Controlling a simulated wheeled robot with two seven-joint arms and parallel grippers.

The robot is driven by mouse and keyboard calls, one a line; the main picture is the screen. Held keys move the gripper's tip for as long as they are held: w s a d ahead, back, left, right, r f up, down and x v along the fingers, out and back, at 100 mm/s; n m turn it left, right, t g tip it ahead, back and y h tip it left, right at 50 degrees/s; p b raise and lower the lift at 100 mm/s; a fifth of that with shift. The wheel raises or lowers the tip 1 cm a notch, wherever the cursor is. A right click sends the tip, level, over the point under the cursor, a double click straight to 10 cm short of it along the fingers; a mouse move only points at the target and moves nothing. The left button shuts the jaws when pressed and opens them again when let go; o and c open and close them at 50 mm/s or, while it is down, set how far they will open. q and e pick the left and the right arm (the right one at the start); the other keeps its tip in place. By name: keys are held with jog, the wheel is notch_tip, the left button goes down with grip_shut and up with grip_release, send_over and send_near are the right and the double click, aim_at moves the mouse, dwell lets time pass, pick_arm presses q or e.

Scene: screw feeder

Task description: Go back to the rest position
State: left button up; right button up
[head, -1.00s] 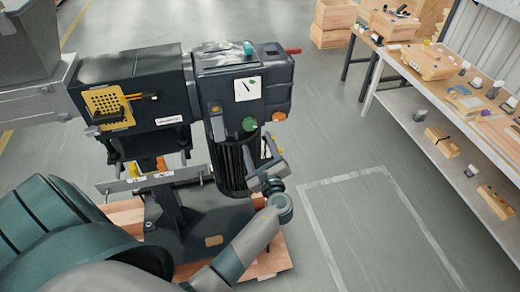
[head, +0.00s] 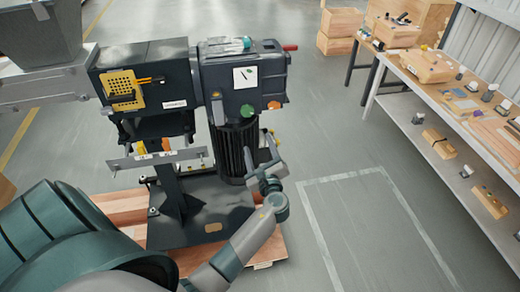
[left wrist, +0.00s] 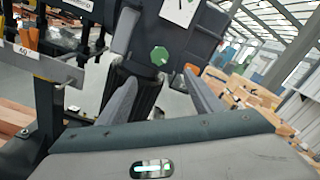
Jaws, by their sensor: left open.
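My left gripper (head: 266,166) is in front of the screw feeder machine (head: 150,70), beside its dark ribbed motor (head: 237,150). In the left wrist view its two fingers (left wrist: 160,100) are spread apart with nothing between them. The green knob (left wrist: 159,56) and orange knob (left wrist: 192,69) of the machine show beyond the fingers. In the head view the green knob (head: 247,111) and orange knob (head: 274,105) sit just above the gripper. I cannot tell whether the gripper touches the motor. My right gripper is not in view.
The machine stands on a wooden pallet (head: 262,254). A bench (head: 432,92) with small parts and wooden boxes runs along the right, with a lower shelf (head: 425,150). Wooden crates (head: 337,32) stand at the back. The taped floor area (head: 375,230) is clear.

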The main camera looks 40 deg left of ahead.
pick_arm(q)
jog(key=shift+a+f, duration=0.1)
jog(key=shift+a, duration=0.05)
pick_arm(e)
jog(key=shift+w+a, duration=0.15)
